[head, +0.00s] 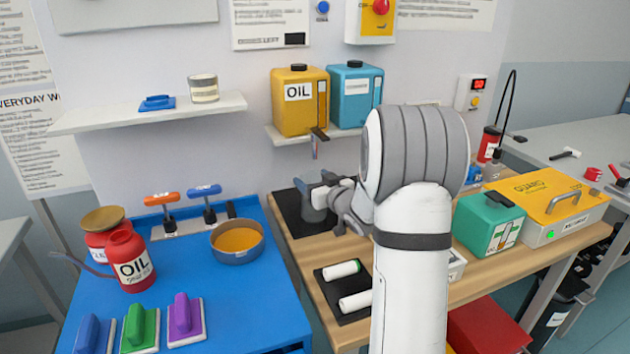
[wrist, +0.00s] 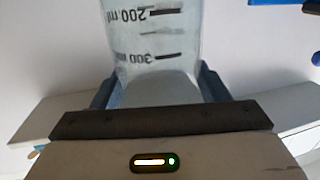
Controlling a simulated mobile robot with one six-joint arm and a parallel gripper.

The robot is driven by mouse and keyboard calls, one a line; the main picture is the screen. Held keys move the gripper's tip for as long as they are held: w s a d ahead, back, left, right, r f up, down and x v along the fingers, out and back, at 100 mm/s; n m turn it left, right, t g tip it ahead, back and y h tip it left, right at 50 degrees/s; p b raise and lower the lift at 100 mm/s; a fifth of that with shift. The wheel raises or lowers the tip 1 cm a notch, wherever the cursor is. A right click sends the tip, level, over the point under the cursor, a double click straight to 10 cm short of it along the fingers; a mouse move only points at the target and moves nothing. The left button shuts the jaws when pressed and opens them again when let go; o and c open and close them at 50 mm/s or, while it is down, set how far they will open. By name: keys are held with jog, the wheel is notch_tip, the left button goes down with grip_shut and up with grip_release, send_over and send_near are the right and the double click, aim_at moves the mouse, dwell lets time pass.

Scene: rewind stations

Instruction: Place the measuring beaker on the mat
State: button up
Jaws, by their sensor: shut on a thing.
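The measuring beaker (wrist: 155,40) is clear with dark markings, 200 ml and 300 among them, and sits between my gripper's fingers in the wrist view. In the head view my gripper (head: 318,188) is shut on the beaker (head: 313,208), which looks small and greyish and is partly hidden by the fingers. A dark mat (head: 287,205) lies on the wooden bench behind and below the beaker. The beaker overlaps the mat in the picture; I cannot tell if its base touches it. My gripper (wrist: 158,90) shows its fingers on both sides of the beaker.
A black pad (head: 334,307) with two white rolls lies nearer on the wooden bench. A blue table (head: 190,270) with an oil can (head: 131,262) and a bowl (head: 237,240) is at left. A shelf with a yellow oil canister (head: 300,105) is above. A green box (head: 488,224) stands right.

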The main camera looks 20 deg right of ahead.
jog(key=shift+s+r, duration=0.1)
jog(key=shift+f, duration=0.3)
jog(key=o, duration=1.4)
jog(key=shift+r, duration=0.15)
jog(key=shift+c, duration=0.2)
